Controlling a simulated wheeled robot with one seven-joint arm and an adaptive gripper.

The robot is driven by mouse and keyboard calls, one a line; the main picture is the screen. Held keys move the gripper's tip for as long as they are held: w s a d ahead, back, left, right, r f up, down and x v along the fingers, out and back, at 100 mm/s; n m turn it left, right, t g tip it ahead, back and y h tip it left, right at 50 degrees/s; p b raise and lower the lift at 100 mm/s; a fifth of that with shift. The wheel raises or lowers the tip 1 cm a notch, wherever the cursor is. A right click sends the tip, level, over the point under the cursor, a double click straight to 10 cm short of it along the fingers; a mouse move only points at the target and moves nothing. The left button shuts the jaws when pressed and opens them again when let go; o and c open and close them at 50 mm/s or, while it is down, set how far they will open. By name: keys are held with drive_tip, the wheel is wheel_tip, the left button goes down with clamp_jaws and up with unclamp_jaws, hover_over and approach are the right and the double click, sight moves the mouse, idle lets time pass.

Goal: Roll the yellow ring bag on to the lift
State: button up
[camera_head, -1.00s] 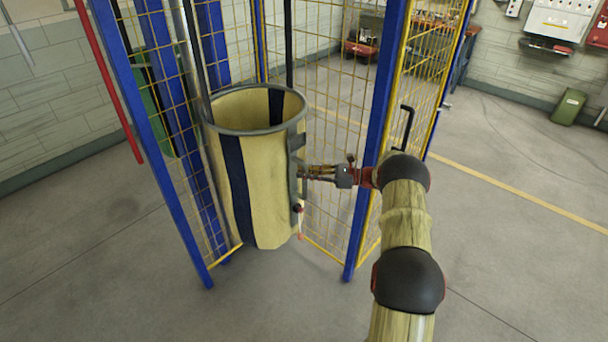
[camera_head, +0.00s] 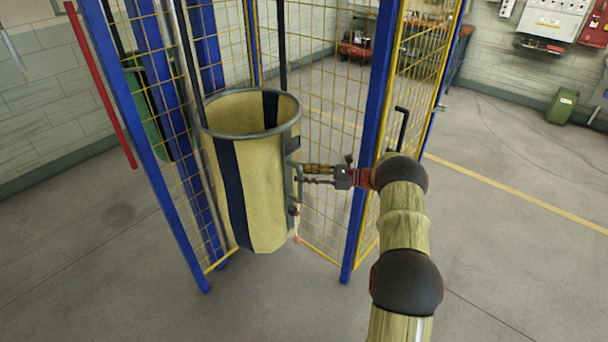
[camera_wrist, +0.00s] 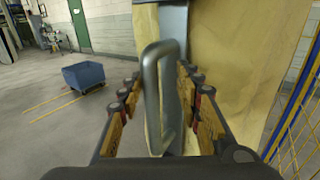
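The yellow ring bag (camera_head: 268,200), cream-yellow with dark blue stripes and a grey metal ring at its top, stands upright within the lift (camera_head: 361,205), a cage of blue posts and yellow mesh with an open front. A grey handle runs down the bag's right side; in the wrist view this handle (camera_wrist: 152,95) is close up, with the bag's cloth (camera_wrist: 235,70) behind it. My gripper (camera_head: 304,174) is at the handle from the right. In the wrist view its fingers are spread either side of the handle, with gaps showing. The bag's far lower side is hidden.
A black lever-like handle (camera_head: 402,125) is on the cage's right side, close to my arm. A red pole (camera_head: 102,85) stands left of the cage. A blue cart (camera_wrist: 84,75) is on the floor in the wrist view. The floor in front is clear.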

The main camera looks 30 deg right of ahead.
drive_tip(key=shift+a, duration=0.15)
drive_tip(key=v, duration=1.2)
idle(1.2)
